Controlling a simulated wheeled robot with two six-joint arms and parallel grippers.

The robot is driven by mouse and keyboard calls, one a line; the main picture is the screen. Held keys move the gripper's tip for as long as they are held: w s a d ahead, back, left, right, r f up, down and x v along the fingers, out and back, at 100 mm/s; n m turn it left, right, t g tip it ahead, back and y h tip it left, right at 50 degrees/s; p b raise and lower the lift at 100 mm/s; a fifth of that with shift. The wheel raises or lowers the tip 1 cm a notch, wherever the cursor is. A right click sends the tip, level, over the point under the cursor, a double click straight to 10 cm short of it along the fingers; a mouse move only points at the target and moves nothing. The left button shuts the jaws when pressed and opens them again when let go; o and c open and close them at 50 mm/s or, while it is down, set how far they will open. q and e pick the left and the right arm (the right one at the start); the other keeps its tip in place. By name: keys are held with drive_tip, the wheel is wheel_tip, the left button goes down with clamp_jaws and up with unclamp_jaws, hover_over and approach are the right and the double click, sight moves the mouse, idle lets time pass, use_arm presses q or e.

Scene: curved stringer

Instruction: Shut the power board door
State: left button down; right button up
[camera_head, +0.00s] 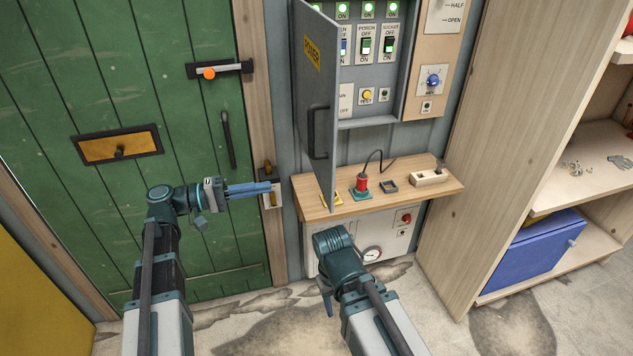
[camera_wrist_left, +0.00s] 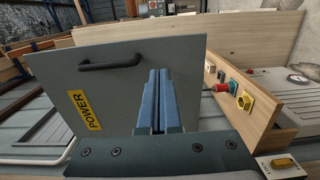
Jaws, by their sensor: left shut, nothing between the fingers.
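The power board door (camera_head: 318,110) is a grey panel with a yellow POWER label and a dark handle (camera_head: 318,133). It stands open, swung out from the grey power board (camera_head: 372,100) with its lit switches. My left gripper (camera_head: 268,187) is shut and empty, to the left of the door's lower part and apart from it in the head view. In the left wrist view the door (camera_wrist_left: 120,75) stands beyond the shut fingers (camera_wrist_left: 158,75). My right arm shows low in the middle of the head view; its fingers are not clearly visible.
A wooden shelf (camera_head: 440,187) below the board carries a red plug (camera_head: 361,183) with a cable, a dark square frame and a pale socket block (camera_head: 430,178). A green plank door (camera_head: 110,60) is at the left. A tall wooden cabinet (camera_head: 500,130) stands at the right.

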sight(329, 177)
use_arm(q)
drive_tip(key=x, duration=1.4)
drive_tip(key=shift+d, duration=0.1)
